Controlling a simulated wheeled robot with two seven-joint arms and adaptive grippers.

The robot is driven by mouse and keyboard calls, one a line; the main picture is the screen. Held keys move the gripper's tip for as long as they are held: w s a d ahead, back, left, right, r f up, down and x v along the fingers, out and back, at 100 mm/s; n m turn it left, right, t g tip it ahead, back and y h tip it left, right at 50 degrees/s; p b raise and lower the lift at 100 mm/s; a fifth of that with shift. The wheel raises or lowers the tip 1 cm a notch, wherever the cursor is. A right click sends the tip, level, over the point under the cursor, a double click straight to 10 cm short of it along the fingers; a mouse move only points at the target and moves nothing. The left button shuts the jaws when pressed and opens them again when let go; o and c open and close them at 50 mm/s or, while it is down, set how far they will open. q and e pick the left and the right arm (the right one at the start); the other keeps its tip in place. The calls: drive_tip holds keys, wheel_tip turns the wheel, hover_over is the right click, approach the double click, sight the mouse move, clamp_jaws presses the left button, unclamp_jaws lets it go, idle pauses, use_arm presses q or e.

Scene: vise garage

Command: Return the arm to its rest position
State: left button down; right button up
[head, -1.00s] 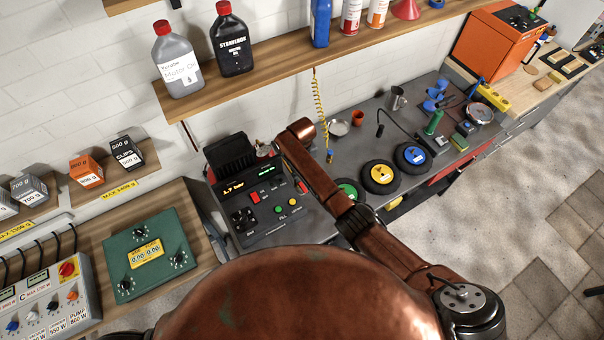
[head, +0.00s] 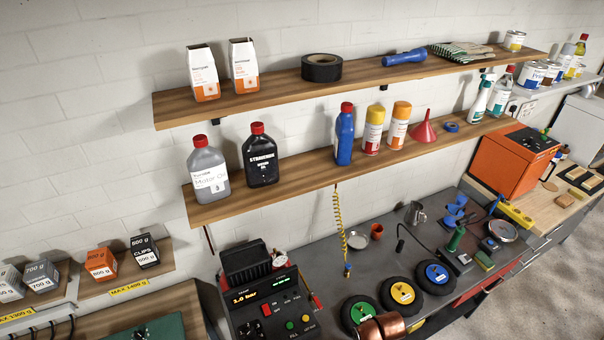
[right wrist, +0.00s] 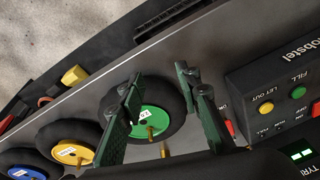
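My right gripper (right wrist: 158,72) is open in the right wrist view, its two dark green fingers well apart. The wheel with the green hub (right wrist: 152,120) shows between and beyond the fingers; I cannot tell whether they touch its tyre. This wheel (head: 359,315) also shows near the bottom of the head view, beside a copper part of my arm (head: 382,327). My right gripper itself is out of the head view. My left gripper is in neither current view.
The tyre inflator (head: 268,302) stands left of the green-hub wheel. Wheels with yellow (head: 403,293) and blue (head: 437,274) hubs lie to its right on the grey bench (head: 345,275). A coiled yellow hose (head: 341,225) hangs above. Loaded shelves (head: 300,178) line the wall.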

drive_tip(key=s+d+r+m+h, duration=0.1)
drive_tip(key=s+d+r, duration=0.2)
drive_tip(key=s+d, duration=0.3)
drive_tip(key=s+d+r+t+h, duration=0.1)
drive_tip(key=s+d+r, duration=0.25)
drive_tip(key=s, duration=0.35)
drive_tip(key=s+d+r+m, duration=0.1)
drive_tip(key=s+d+r, duration=0.2)
drive_tip(key=s+d, duration=0.3)
wheel_tip(320, 180, down, 39)
drive_tip(key=s+a+b, duration=0.3)
drive_tip(key=b, duration=0.6)
drive_tip(key=s+f+g+b, duration=0.1)
drive_tip(key=s+f+b, duration=0.2)
drive_tip(key=s+f, duration=0.6)
drive_tip(key=s+f+n+g+b, duration=0.1)
drive_tip(key=s+f+b, duration=0.2)
drive_tip(key=s+f, duration=0.6)
wheel_tip(320, 180, down, 6)
drive_tip(key=shift+s+d+f, duration=0.15)
drive_tip(key=shift+s, duration=0.25)
